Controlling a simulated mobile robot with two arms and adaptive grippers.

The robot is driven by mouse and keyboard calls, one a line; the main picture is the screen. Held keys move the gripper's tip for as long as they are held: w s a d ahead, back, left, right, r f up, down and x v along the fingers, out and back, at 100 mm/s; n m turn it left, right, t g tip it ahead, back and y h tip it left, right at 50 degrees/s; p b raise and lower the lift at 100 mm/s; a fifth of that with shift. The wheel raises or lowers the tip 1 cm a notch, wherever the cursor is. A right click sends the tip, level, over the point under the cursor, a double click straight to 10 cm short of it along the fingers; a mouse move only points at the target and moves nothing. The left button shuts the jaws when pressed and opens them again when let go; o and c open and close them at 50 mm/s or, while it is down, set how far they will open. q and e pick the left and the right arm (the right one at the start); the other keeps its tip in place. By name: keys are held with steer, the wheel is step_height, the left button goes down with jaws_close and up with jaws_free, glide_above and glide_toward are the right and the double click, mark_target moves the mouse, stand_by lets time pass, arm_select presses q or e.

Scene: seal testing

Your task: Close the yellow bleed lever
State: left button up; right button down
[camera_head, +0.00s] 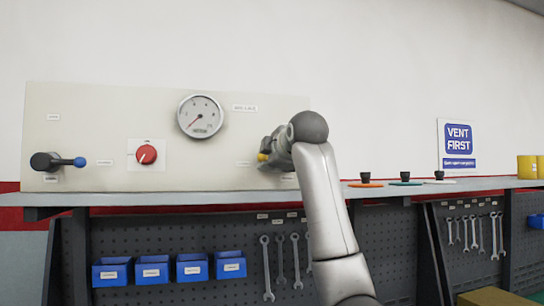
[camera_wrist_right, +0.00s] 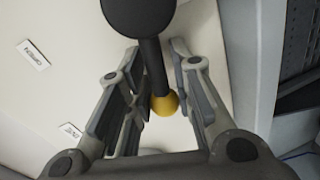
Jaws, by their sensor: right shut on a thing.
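The yellow bleed lever has a dark hub, a dark rod and a round yellow knob (camera_wrist_right: 165,104) in the right wrist view. In the head view only a bit of yellow (camera_head: 263,156) shows at the right part of the test panel (camera_head: 80,120); my gripper hides the rest. My right gripper (camera_head: 275,150) is at the lever, against the panel's front. In the right wrist view its fingers (camera_wrist_right: 157,75) are on both sides of the rod, shut on it, with the knob between them. My left gripper is not in view.
The panel also carries a blue-tipped lever (camera_head: 70,162), a red knob (camera_head: 147,154) and a gauge (camera_head: 200,116). Several blue bins (camera_head: 152,270) and wrenches (camera_head: 281,262) hang below the bench shelf (camera_head: 140,199). A yellow container (camera_head: 528,167) stands far right.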

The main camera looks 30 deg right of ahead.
steer(key=shift+a+f+n+h, duration=0.15)
steer(key=shift+f+n+h, duration=0.15)
steer(key=shift+f+n, duration=0.55)
steer(key=shift+w, duration=0.1)
steer(key=c, duration=1.6)
jaws_free()
steer(key=shift+o, duration=0.5)
steer(key=shift+a+r, duration=0.15)
steer(key=shift+s, duration=0.2)
steer(key=v, duration=1.2)
steer(key=shift+r, duration=0.15)
steer(key=shift+w, duration=0.1)
